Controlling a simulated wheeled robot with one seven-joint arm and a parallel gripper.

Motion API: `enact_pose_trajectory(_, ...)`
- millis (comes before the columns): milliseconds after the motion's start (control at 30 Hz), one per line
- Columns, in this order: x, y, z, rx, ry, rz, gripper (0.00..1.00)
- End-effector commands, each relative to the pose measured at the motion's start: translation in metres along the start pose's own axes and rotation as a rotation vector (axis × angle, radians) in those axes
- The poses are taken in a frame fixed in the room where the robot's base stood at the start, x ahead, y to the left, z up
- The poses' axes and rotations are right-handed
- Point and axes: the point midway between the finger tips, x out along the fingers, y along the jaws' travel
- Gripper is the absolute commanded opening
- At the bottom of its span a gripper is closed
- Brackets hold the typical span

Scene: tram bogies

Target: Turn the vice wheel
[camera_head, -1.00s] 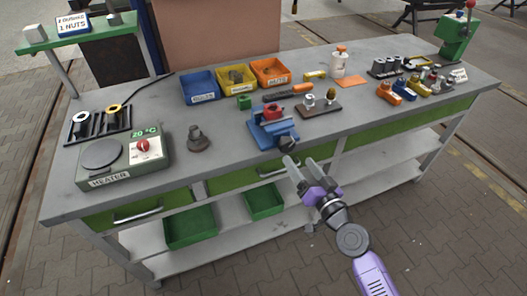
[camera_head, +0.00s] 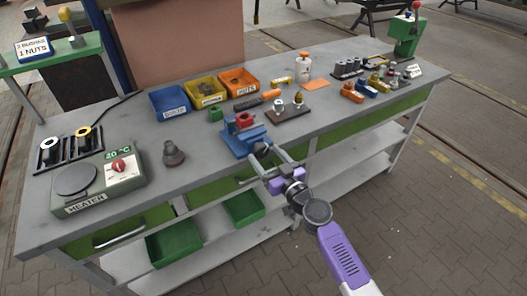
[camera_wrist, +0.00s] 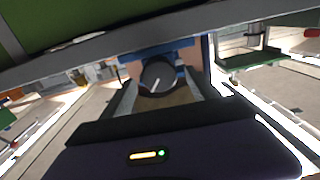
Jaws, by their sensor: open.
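The blue vice (camera_head: 238,140) stands at the bench's front edge, with a red part (camera_head: 244,120) at its top. Its dark round wheel (camera_head: 261,148) faces the front and is partly covered by my gripper in the head view. My gripper (camera_head: 267,157) is open, its two fingers pointing at the wheel from the front. In the wrist view the wheel (camera_wrist: 158,77) shows as a dark disc with a white mark, seen between the fingers. I cannot tell whether the fingers touch it.
The grey bench (camera_head: 200,190) carries a heater (camera_head: 98,188) at left, several parts bins (camera_head: 205,90) behind the vice and a small fixture board (camera_head: 290,112) to its right. Green trays (camera_head: 175,243) sit on the lower shelf. Paved floor in front is open.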

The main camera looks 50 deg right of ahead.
Motion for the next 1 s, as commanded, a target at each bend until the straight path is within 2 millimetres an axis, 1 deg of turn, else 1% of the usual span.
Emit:
enact_pose_trajectory(33,0.006,0.0,-0.001,0.002,0.001,0.001,0.7)
enact_pose_trajectory(200,0.017,0.0,0.0,0.002,0.0,-0.001,0.7)
enact_pose_trajectory(500,0.018,0.0,0.0,0.0,0.0,0.0,0.7)
enact_pose_trajectory(533,0.018,0.0,0.0,0.0,0.0,0.0,0.68)
enact_pose_trajectory(833,0.018,0.0,0.0,0.0,0.0,0.0,0.09)
enact_pose_trajectory(867,0.018,0.0,0.0,0.0,0.0,0.0,0.07)
enact_pose_trajectory(1000,0.018,0.0,0.0,0.008,0.0,0.0,0.07)
